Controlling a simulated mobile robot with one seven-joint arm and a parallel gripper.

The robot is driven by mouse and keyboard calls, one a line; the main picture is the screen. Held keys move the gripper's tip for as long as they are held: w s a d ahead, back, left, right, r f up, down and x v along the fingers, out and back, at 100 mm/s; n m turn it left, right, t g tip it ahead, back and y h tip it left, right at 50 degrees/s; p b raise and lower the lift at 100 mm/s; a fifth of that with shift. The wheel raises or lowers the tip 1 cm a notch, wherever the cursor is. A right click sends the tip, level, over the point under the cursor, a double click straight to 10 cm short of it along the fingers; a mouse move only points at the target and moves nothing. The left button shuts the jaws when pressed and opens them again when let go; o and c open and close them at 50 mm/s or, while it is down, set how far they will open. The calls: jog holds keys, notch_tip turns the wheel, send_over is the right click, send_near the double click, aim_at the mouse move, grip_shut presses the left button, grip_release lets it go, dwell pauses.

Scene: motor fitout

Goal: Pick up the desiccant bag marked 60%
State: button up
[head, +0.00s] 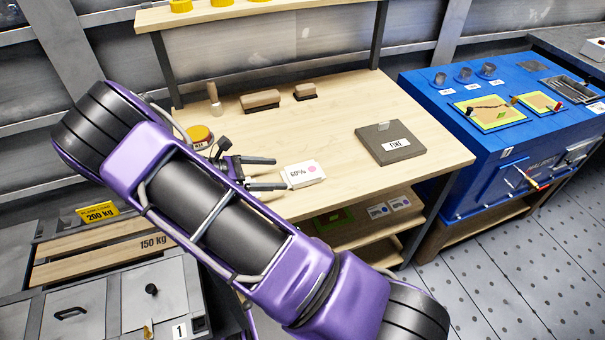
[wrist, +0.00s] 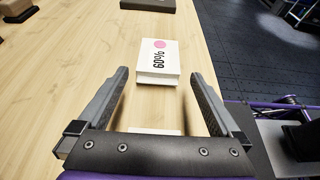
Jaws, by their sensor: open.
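The desiccant bag marked 60% (head: 303,174) is a small white block with a pink dot. It lies on the wooden bench near its front edge. In the wrist view the bag (wrist: 158,62) lies just ahead of my gripper, roughly in line with the gap between the fingers. My gripper (head: 277,173) is open and empty, its two dark fingers pointing at the bag. In the wrist view my gripper (wrist: 160,80) shows both fingers spread wide. A pale sliver at the gripper's base is too hidden to identify.
A dark box labelled FINE (head: 391,142) lies to the right on the bench (head: 340,105). Two brown blocks (head: 260,99) and a yellow-topped item (head: 199,134) are behind. A blue cabinet (head: 440,160) stands at right.

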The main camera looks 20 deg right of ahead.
aim_at(304, 171)
jog(key=x, duration=0.4)
jog(key=shift+d+f, duration=0.1)
jog(key=shift+d, duration=0.2)
jog(key=shift+r+x, duration=0.2)
jog(key=shift+x, duration=1.1)
jog(key=shift+r+x, duration=0.15)
jog(key=shift+x, duration=1.15)
jog(key=shift+w+d, duration=0.1)
jog(key=shift+d, duration=0.05)
jog(key=c, duration=1.2)
